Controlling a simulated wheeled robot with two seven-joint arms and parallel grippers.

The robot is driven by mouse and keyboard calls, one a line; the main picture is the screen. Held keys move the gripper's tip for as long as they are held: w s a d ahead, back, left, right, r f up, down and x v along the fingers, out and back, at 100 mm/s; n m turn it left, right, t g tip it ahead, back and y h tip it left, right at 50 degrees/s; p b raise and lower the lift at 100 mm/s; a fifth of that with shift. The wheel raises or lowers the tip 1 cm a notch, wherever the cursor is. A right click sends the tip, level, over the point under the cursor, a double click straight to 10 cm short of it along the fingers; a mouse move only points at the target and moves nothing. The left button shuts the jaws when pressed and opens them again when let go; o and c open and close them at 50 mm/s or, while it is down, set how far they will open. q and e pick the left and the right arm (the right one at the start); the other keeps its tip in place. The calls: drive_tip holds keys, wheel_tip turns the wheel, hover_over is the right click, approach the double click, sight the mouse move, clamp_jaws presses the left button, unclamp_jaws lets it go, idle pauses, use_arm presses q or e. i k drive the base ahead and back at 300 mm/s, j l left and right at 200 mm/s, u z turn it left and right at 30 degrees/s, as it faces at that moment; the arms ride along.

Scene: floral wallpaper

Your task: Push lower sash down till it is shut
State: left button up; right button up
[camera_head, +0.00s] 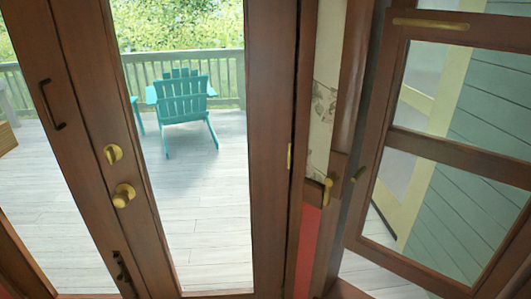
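The window stands at the right of the head view, in a brown wooden frame. Its lower sash (445,148) has glass panes split by a crossbar, and a brass bar (430,24) lies along a rail near the top. Below the sash's bottom rail (400,262), pale deck boards show through a gap above the sill (345,290), so the sash looks raised. The sash's right end is cut off by the picture edge. Neither of my grippers is in view.
Left of the window is a glazed brown door with brass knobs (123,195) and a dark pull handle (50,105). A narrow wall strip (324,110) separates them. Outside, a teal chair (182,98) stands on the deck (205,215) before a railing.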

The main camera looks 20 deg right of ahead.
sight(503, 33)
drive_tip(key=z, duration=1.75)
